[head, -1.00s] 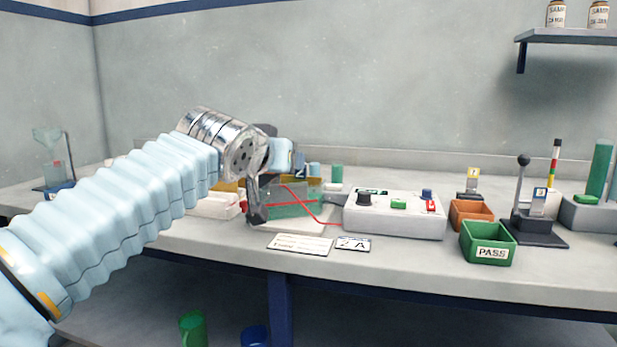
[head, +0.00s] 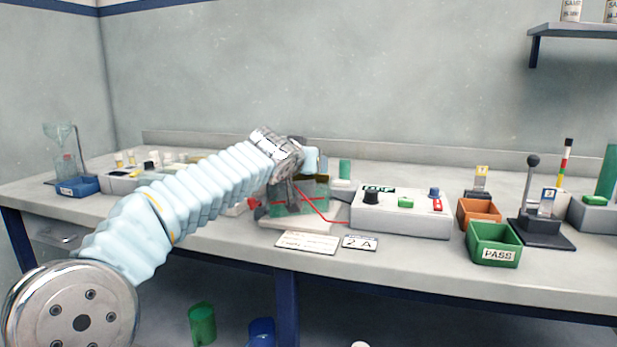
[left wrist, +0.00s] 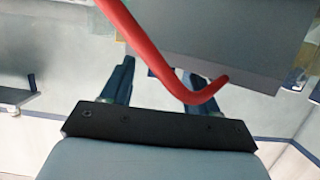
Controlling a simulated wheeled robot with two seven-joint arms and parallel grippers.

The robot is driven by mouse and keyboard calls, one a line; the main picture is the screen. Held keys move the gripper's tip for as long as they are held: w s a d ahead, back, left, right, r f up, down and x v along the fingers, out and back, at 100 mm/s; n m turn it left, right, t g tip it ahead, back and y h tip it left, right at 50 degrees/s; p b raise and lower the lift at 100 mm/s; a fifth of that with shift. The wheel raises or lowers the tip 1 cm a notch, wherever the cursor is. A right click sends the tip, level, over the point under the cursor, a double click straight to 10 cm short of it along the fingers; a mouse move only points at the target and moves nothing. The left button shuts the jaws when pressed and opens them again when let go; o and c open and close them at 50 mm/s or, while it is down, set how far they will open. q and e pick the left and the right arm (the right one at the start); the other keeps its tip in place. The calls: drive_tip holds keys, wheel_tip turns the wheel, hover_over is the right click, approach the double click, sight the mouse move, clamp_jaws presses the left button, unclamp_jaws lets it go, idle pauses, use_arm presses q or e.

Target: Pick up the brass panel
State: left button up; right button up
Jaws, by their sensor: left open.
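My left gripper (head: 290,192) is over the greenish see-through tank (head: 312,200) at the middle of the bench. In the left wrist view its two dark blue fingers (left wrist: 172,72) stand apart with nothing seen held between them. A red lead (left wrist: 165,70) crosses in front of them, and a grey plate (left wrist: 235,45) fills the upper right. I cannot pick out the brass panel for certain; my arm and the tank hide much of that spot. My right gripper is not in view.
A white control box (head: 400,213) with knobs stands right of the tank; a red lead runs between them. Further right are an orange bin (head: 478,213), a green PASS bin (head: 493,245) and a black lever stand (head: 540,232). Label cards (head: 307,242) lie in front.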

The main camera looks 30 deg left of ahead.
use_arm(q)
clamp_jaws()
idle(0.3)
drive_tip(key=shift+r, duration=0.1)
wheel_tip(320, 180, up, 7)
drive_tip(key=p, duration=0.2)
drive_tip(key=s+d+b, duration=0.3)
drive_tip(key=s+b, duration=0.1)
drive_tip(key=s, duration=0.9)
drive_tip(key=shift+s+d+b, duration=0.15)
drive_tip(key=shift+s+b, duration=0.2)
drive_tip(key=shift+s, duration=0.05)
